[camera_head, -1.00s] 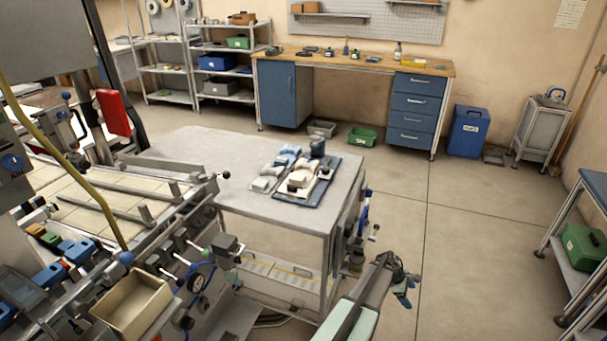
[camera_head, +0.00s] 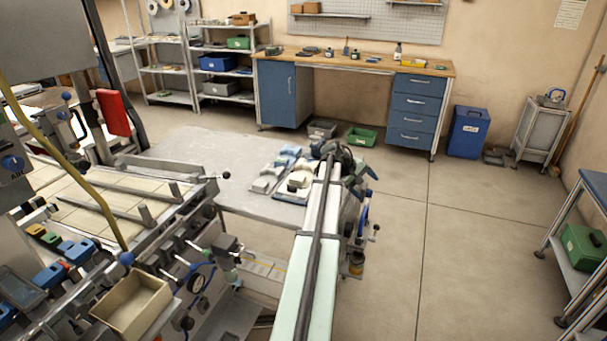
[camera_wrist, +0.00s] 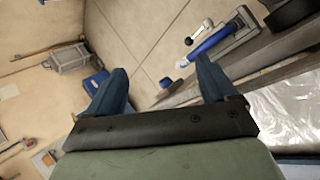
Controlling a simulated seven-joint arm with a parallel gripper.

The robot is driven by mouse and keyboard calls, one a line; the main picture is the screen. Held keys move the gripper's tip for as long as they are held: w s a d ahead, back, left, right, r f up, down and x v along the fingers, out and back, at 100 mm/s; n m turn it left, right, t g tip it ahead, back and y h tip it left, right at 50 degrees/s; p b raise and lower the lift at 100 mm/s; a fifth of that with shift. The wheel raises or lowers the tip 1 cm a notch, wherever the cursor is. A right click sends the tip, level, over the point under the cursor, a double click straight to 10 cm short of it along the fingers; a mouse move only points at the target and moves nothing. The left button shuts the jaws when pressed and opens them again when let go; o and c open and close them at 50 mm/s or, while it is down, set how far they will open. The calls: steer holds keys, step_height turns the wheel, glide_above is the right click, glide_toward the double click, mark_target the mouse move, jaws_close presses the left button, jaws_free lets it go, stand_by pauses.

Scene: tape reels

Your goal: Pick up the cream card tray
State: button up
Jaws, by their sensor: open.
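A cream open-topped tray (camera_head: 132,302) sits at the lower left in the head view, at the front of the machine. Smaller cream pieces (camera_head: 298,180) lie among grey and blue items on the grey table; I cannot tell their exact shapes. My gripper (camera_head: 362,168) is at the end of my outstretched arm, over the right side of the table, and partly hides the items there. In the wrist view my gripper (camera_wrist: 160,78) has its two blue fingers wide apart with nothing between them. No cream tray shows in the wrist view.
The grey table (camera_head: 245,208) has bare surface at its left. A blue-handled clamp (camera_wrist: 215,40) is beside the table edge in the wrist view. The machine (camera_head: 110,200) with levers stands at left. A blue bin (camera_head: 467,132) stands on open floor at right.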

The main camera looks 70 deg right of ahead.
steer(key=w+a+r+m+t, duration=0.2)
steer(key=w+r+m, duration=0.15)
steer(key=w, duration=0.25)
steer(key=w+a+r+m+t, duration=0.1)
steer(key=w+a+r+m, duration=0.2)
steer(key=w, duration=0.4)
steer(key=m+t, duration=0.3)
glide_toward(297, 179)
steer(key=shift+x, duration=4.45)
steer(key=shift+w, duration=0.1)
steer(key=shift+c, duration=0.4)
steer(key=c, duration=1.2)
